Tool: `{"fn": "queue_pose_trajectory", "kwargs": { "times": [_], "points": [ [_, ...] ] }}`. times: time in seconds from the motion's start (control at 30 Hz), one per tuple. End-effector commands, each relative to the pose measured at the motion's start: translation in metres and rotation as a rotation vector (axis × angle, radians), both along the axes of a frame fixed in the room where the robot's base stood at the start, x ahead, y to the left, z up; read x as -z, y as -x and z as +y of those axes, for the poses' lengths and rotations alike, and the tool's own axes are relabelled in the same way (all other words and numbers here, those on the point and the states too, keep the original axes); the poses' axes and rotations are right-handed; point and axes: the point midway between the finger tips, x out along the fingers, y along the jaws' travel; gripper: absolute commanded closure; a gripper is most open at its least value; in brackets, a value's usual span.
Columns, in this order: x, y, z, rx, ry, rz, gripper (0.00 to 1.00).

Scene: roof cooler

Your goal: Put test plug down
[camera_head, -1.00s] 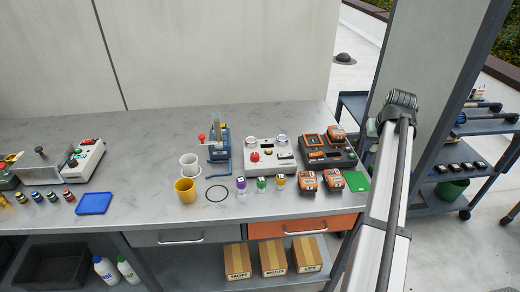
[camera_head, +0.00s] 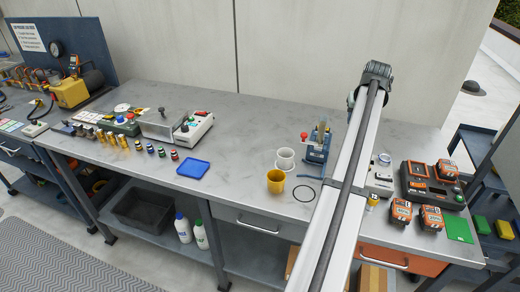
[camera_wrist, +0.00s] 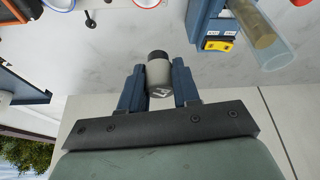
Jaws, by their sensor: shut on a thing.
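My gripper (camera_wrist: 159,88) is shut on the test plug (camera_wrist: 159,76), a small grey cylinder with a black end and a light mark on its side. The plug sits between the two blue fingers in the wrist view. The grey bench top shows behind it; whether the plug touches the bench I cannot tell. In the head view my arm crosses the right half of the bench, and the gripper and plug are hidden. A blue stand with a clear tube (camera_wrist: 268,42) is at the upper right of the wrist view, apart from the plug; the blue stand also shows in the head view (camera_head: 318,145).
The bench holds a yellow cup (camera_head: 275,182), a white cup (camera_head: 285,159), a blue tray (camera_head: 193,169), a grey-and-white device (camera_head: 195,128) and several small banded cylinders (camera_head: 150,149). Orange meters (camera_head: 431,218) and a green mat (camera_head: 458,228) are at the right. Bench between tray and yellow cup is clear.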

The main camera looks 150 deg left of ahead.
Motion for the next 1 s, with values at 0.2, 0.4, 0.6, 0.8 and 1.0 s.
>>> {"fn": "queue_pose_trajectory", "kwargs": {
  "times": [0.2, 0.4, 0.6, 0.8, 1.0],
  "points": [
    [-0.007, 0.084, -0.054, -0.100, 0.000, 0.000, 0.98],
    [0.010, 0.120, -0.132, -0.199, 0.002, 0.000, 0.99],
    [0.030, 0.138, -0.206, -0.292, 0.001, -0.001, 0.99],
    [0.043, 0.147, -0.252, -0.354, 0.000, 0.000, 0.99],
    [0.050, 0.151, -0.269, -0.378, 0.000, 0.000, 0.99]
  ]
}}
